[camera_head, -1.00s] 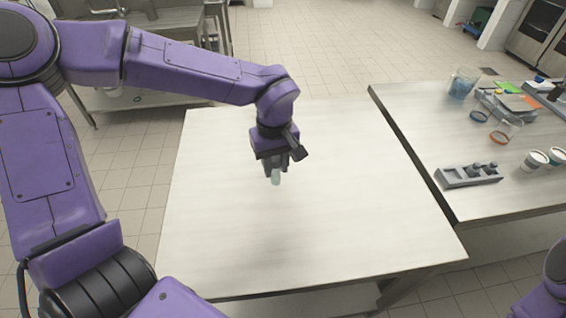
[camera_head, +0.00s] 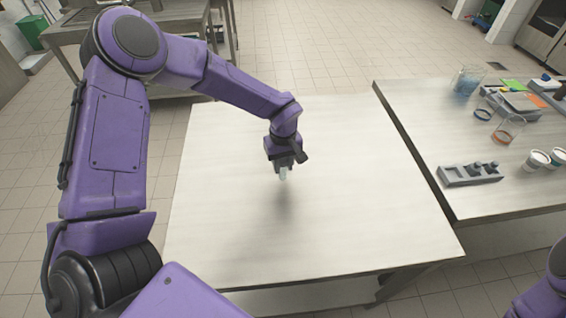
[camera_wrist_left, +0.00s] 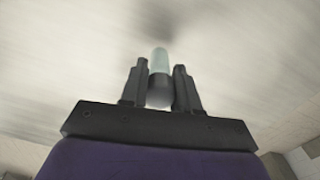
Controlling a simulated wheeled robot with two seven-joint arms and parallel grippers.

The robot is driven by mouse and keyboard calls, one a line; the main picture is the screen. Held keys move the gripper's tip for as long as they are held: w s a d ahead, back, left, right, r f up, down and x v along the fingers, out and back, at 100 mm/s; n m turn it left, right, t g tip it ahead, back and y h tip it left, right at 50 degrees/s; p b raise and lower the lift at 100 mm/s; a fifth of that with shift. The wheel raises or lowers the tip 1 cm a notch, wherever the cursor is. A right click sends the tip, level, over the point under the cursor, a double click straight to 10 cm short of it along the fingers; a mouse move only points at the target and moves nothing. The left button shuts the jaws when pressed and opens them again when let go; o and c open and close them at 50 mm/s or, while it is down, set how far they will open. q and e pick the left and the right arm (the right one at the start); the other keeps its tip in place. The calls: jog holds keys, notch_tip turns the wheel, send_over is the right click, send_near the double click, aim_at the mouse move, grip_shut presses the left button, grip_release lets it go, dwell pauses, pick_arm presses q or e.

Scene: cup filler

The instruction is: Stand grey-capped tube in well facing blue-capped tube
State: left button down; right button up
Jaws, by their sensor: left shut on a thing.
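My left gripper (camera_head: 284,165) is shut on the grey-capped tube (camera_head: 284,174) and holds it above the pale table. In the left wrist view the tube's pale green clear body (camera_wrist_left: 159,60) points away from the gripper. Its dark grey cap (camera_wrist_left: 159,90) sits between the two fingers (camera_wrist_left: 160,85). A grey block rack (camera_head: 470,175) with dark round-topped pieces in it stands on the right-hand counter, well to the right of the gripper. I cannot make out a blue-capped tube or the wells clearly. My right gripper is out of view.
The pale table (camera_head: 350,220) is bare. That counter holds a beaker with blue contents (camera_head: 467,82), a blue-rimmed dish (camera_head: 482,115), an orange dish (camera_head: 501,137) and two white cups (camera_head: 537,160).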

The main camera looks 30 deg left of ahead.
pick_arm(q)
jog(key=shift+f, duration=0.1)
jog(key=c, duration=0.8)
grip_release()
